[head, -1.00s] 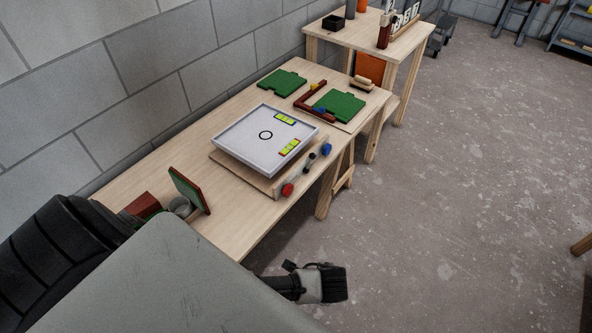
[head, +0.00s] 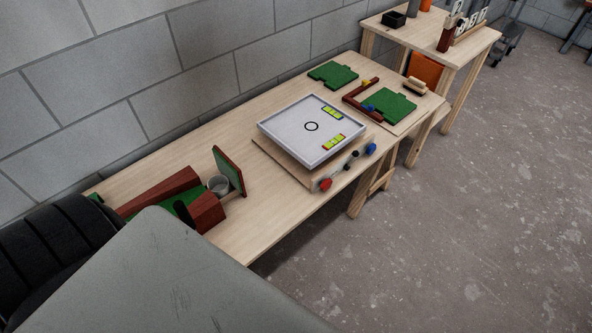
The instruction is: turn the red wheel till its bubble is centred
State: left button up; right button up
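The red wheel (head: 325,184) is at the near left corner of a wooden base (head: 268,152). A pale square tray (head: 284,126) with a black ring at its middle sits on this base. Two yellow-green bubble vials lie in the tray, one near the far right edge (head: 332,112) and one near the front right edge (head: 334,142). Their bubbles are too small to place. A blue wheel (head: 371,149) is at the base's right corner. Neither of my grippers shows, and nothing touches the red wheel.
The wooden table (head: 285,227) runs along a grey block wall. Green boards (head: 333,74) and red-brown battens (head: 362,101) lie beyond the tray. The floor at right is clear.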

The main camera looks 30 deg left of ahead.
aim_at(324, 185)
jog(key=i+u, duration=0.15)
jog(key=u, duration=0.3)
jog(key=i+l+u, duration=0.1)
jog(key=u, duration=0.4)
jog(key=i+l+u, duration=0.1)
jog(key=u, duration=0.35)
jog(key=l+u, duration=0.3)
jog(key=u, duration=0.15)
jog(key=l+u, duration=0.2)
jog(key=u, duration=0.3)
jog(key=i, duration=0.05)
